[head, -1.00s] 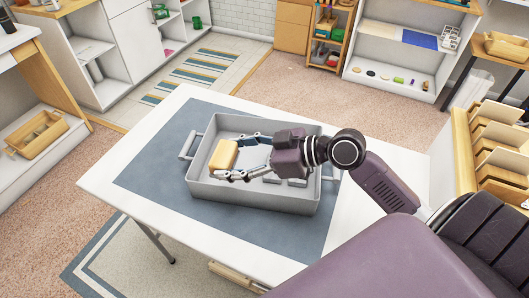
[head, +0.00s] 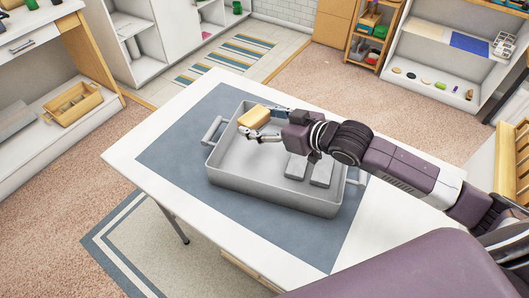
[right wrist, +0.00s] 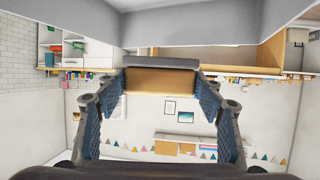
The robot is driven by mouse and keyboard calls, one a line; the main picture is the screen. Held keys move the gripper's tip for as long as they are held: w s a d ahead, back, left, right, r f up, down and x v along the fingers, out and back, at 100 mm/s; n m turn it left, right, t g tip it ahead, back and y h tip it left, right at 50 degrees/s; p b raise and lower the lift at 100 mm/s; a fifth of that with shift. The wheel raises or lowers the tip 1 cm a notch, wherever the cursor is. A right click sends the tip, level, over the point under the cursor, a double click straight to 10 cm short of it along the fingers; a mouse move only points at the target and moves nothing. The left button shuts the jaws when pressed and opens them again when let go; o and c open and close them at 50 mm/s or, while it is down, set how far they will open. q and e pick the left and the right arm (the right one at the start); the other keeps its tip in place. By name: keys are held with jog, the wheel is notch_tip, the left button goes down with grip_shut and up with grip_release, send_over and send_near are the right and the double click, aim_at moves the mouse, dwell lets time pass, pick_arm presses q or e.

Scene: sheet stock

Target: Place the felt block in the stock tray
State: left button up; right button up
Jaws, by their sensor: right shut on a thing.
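The yellow-tan felt block (head: 253,116) is at the back left corner of the grey stock tray (head: 262,192). My right gripper (head: 258,121) is shut on it, one finger on each side. The block overlaps the tray's back rim in the head view; its exact height over the tray floor is hard to tell. In the right wrist view the block (right wrist: 160,80) sits between the two fingertips. My left gripper is not in view.
Two flat grey pieces (head: 309,170) lie in the right part of the tray; its left floor is bare. The tray stands on a blue-grey mat (head: 180,155) on a white table (head: 128,160). Shelves (head: 440,60) and a wooden bin (head: 72,103) stand around, away from the table.

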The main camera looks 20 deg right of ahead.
send_over(263, 159)
jog(key=f, duration=0.7)
jog(key=shift+w+a+f, duration=0.15)
jog(key=shift+w+f, duration=0.1)
jog(key=shift+f, duration=0.05)
notch_tip(263, 159, down, 5)
jog(key=shift+r, duration=0.1)
jog(key=o, duration=1.5)
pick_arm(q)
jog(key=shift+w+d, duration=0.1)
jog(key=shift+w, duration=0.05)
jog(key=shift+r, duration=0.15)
pick_arm(e)
jog(key=shift+s, duration=0.1)
jog(key=shift+s+r+p, duration=0.15)
jog(key=shift+r+p, duration=0.05)
jog(key=shift+p, duration=0.2)
jog(key=p+v, duration=0.4)
jog(key=v, duration=0.1)
jog(key=shift+s+d+r+p, duration=0.15)
jog(key=shift+s+d+p, duration=0.05)
jog(key=shift+p, duration=0.2)
pick_arm(q)
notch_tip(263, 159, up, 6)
jog(key=shift+p, duration=0.4)
pick_arm(e)
jog(key=shift+s+d+r, duration=0.1)
jog(key=shift+s+d, duration=0.25)
jog(key=shift+s, duration=0.25)
